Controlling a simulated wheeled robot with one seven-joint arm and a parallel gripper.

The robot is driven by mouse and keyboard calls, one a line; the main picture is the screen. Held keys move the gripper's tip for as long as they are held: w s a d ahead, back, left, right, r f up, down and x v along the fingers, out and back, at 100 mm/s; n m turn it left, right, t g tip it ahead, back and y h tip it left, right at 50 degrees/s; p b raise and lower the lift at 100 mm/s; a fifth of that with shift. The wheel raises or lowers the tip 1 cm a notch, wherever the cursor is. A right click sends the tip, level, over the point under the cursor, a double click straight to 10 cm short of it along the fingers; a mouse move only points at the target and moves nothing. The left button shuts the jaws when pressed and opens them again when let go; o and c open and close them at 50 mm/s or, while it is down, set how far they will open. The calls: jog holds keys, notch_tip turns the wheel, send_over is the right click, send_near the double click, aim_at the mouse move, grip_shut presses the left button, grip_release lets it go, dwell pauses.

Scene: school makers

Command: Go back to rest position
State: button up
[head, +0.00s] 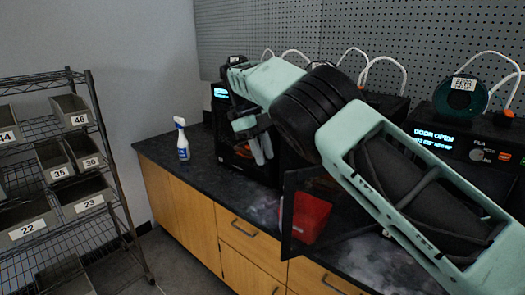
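My arm reaches from the lower right across the picture to the upper left, above the black counter. My gripper (261,154) hangs down at the arm's far end, in front of a black printer (222,128). Its two pale green fingers are close together. I cannot tell whether there is a gap between them, and I see nothing held.
A white spray bottle (182,138) stands on the counter (160,150) left of my gripper. A dark door panel (289,237) stands open near a red object (312,212). The right printer's display (433,139) reads "DOOR OPEN". A wire rack (105,165) with numbered bins stands left.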

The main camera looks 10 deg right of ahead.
jog(key=shift+a+r, duration=0.1)
jog(key=shift+r, duration=0.1)
dwell(0.3)
jog(key=s+a+n+t+y, duration=0.1)
jog(key=s+a+n+y, duration=0.1)
jog(key=s+n, duration=0.95)
jog(key=s+a+n+y, duration=0.1)
jog(key=s+n+y, duration=0.1)
jog(key=s+n, duration=0.9)
jog(key=s+d+f+n+t, duration=0.1)
jog(key=s+f+n, duration=0.1)
jog(key=s+n, duration=0.4)
jog(key=s+d+f+n+t, duration=0.1)
jog(key=s+n, duration=0.5)
jog(key=s, duration=0.6)
jog(key=shift+s+d+f, duration=0.3)
jog(key=shift+d+f, duration=0.3)
jog(key=shift+d, duration=0.2)
jog(key=shift+n, duration=0.25)
